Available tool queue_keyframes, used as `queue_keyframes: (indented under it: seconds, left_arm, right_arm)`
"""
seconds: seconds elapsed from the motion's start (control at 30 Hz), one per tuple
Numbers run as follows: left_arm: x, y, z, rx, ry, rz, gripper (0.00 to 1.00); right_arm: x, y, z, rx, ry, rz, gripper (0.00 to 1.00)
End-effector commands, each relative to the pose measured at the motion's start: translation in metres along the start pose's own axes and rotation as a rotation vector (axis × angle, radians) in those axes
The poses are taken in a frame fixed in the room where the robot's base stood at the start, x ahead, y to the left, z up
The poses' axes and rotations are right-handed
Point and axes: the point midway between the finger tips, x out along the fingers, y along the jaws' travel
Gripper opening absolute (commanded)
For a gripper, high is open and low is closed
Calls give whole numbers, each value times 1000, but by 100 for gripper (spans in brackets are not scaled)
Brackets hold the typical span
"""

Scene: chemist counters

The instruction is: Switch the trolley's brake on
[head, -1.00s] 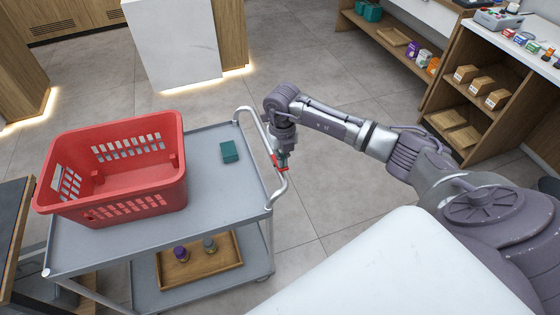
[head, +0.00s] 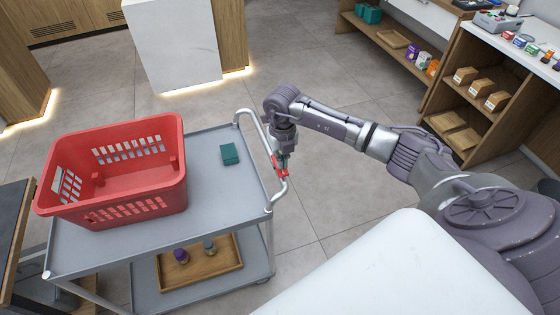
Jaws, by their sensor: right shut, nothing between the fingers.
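The grey trolley (head: 215,195) stands left of centre, with a curved metal handle (head: 248,113) at its right end. A red part (head: 281,168) sits on the handle's bar, partly hidden by my gripper; I cannot tell which way it is set. My right gripper (head: 283,163) is shut, pointing down at the handle right by the red part. Nothing shows between its fingers. My left gripper is out of view.
A red basket (head: 115,212) and a small green box (head: 230,154) are on the trolley's top. Its lower shelf carries a wooden tray (head: 225,268) with two bottles. Shelves with boxes (head: 497,99) stand at the right. Floor behind the trolley is clear.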

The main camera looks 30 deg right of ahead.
Motion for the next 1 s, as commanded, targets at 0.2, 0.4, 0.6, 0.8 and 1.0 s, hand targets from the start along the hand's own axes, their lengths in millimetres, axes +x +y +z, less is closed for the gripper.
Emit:
queue_keyframes:
  seconds: [0.2, 0.4, 0.6, 0.8, 1.0]
  left_arm:
    - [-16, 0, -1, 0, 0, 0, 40]
    - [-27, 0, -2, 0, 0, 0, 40]
    - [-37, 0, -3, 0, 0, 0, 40]
    - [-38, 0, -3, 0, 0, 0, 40]
    - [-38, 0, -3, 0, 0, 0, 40]
  right_arm:
    - [-22, 0, 0, 0, -1, 0, 0]
    - [-37, 0, 0, -1, 0, 1, 0]
    - [-53, 0, 0, 0, 0, 0, 0]
    - [-56, 0, 0, 0, 1, 0, 0]
    - [-55, 0, 0, 0, 0, 0, 0]
